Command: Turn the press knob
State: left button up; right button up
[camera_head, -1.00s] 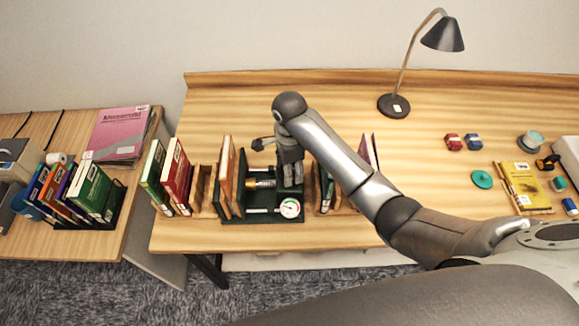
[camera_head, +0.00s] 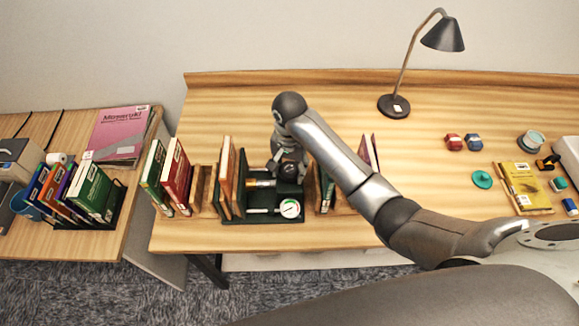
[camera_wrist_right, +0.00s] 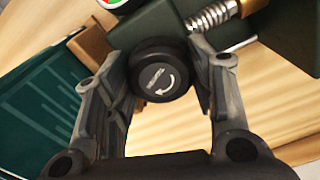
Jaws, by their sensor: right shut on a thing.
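The press (camera_head: 262,214) is a dark green frame on the table with a brass-coloured screw and a round dial gauge (camera_head: 290,208). Its black knob (camera_wrist_right: 162,70) shows in the right wrist view with a white curved arrow on its face. My right gripper (camera_wrist_right: 160,84) is shut on the knob, one finger on each side. In the head view my right gripper (camera_head: 288,172) is at the press's right end, and the knob is mostly hidden there. My left gripper is not in view.
Books stand close on both sides of the press, such as a red one (camera_head: 176,175) to the left. A desk lamp (camera_head: 394,105) stands behind to the right.

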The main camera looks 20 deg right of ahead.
jog(key=n, duration=0.4)
jog(key=shift+n, duration=0.3)
jog(key=n, duration=0.4)
jog(key=shift+n, duration=0.3)
jog(key=n, duration=0.4)
jog(key=shift+n, duration=0.3)
jog(key=n, duration=1.3)
jog(key=shift+n, duration=0.3)
jog(key=n, duration=1.3)
jog(key=shift+n, duration=0.3)
jog(key=n+b, duration=0.1)
jog(key=n, duration=0.4)
jog(key=shift+b, duration=0.3)
jog(key=n+b, duration=0.1)
jog(key=n, duration=0.2)
jog(key=shift+f, duration=0.1)
jog(key=shift+n+b, duration=1.3)
jog(key=shift+n, duration=0.3)
